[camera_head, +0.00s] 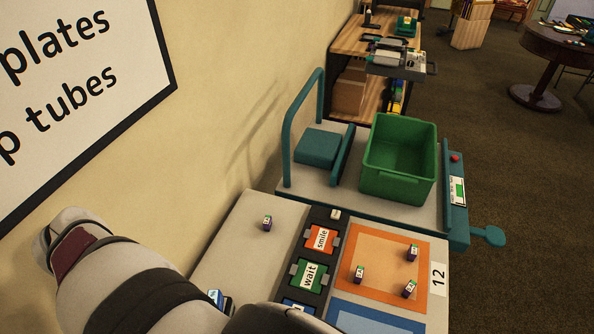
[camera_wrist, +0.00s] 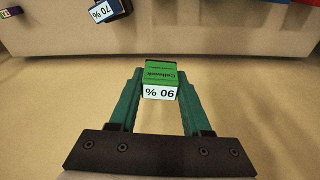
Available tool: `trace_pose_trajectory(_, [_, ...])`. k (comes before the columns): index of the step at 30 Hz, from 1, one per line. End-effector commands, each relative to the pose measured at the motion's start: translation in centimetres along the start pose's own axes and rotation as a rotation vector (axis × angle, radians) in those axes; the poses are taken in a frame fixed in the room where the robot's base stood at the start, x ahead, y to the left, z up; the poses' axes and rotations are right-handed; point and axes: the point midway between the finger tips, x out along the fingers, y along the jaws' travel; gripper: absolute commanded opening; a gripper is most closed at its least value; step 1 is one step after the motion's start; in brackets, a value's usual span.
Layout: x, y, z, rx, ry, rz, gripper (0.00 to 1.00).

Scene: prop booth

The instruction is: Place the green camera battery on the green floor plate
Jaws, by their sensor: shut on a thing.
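The green camera battery (camera_wrist: 161,75) is between the two teal fingers of my gripper (camera_wrist: 161,88) in the wrist view. In the head view the gripper and green battery are hidden; my arm fills the lower left. The green floor plate (camera_head: 298,284), marked "wait", lies in a dark strip on the table, between an orange plate (camera_head: 321,239) marked "smile" and a partly hidden blue plate (camera_head: 297,305). No battery shows on the green plate.
A blue battery (camera_wrist: 108,12) marked 70 % sits on the table in the wrist view. Small purple blocks stand on the orange-bordered mat (camera_head: 385,243), and another block (camera_head: 267,223) stands left of the strip. A green crate (camera_head: 398,187) stands behind. The wall is at left.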

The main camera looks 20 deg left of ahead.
Motion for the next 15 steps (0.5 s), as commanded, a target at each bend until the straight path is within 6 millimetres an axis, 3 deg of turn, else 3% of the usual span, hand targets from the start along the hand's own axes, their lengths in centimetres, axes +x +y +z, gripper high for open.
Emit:
trace_pose_trajectory(8, [-0.3, 6.3, 2.5, 0.102, -0.004, 0.015, 0.00])
trace_pose_trajectory(11, [-0.6, 9.6, 4.2, 0.159, -0.004, 0.024, 0.00])
trace_pose_trajectory(15, [-1.2, 15.2, 8.3, 0.269, -0.005, 0.039, 0.00])
